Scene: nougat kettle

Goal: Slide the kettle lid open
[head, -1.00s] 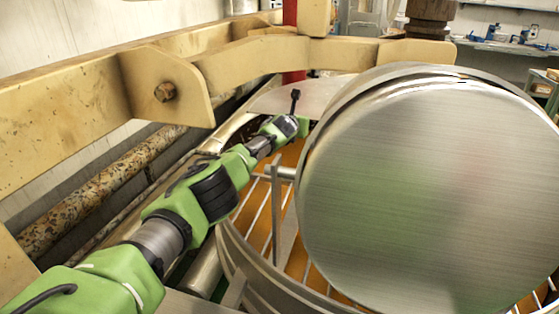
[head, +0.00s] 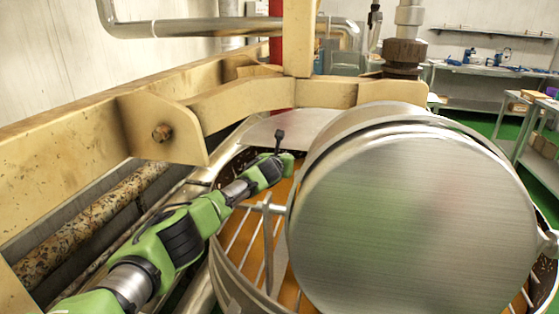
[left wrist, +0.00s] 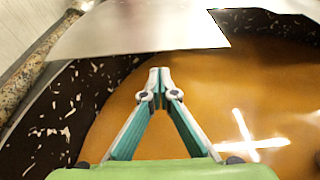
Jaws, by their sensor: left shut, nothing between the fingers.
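The kettle (head: 238,290) is a large round metal vessel with orange-brown contents and a bar grate across its opening. A large brushed-metal disc (head: 400,220) stands tilted over its right part. A flat metal plate (head: 285,128) covers the far edge; I cannot tell which of these is the sliding lid. My left arm reaches over the kettle's left rim, its wrist between plate and disc. In the left wrist view my left gripper (left wrist: 160,78) is shut and empty above the contents, below the plate's edge (left wrist: 140,28). My right gripper is out of view.
A beige beam frame (head: 60,125) runs along the left and behind the kettle, with a red post (head: 275,40). A mottled pipe (head: 75,235) lies low at the left. Shelves and tables (head: 490,75) stand far off at the right.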

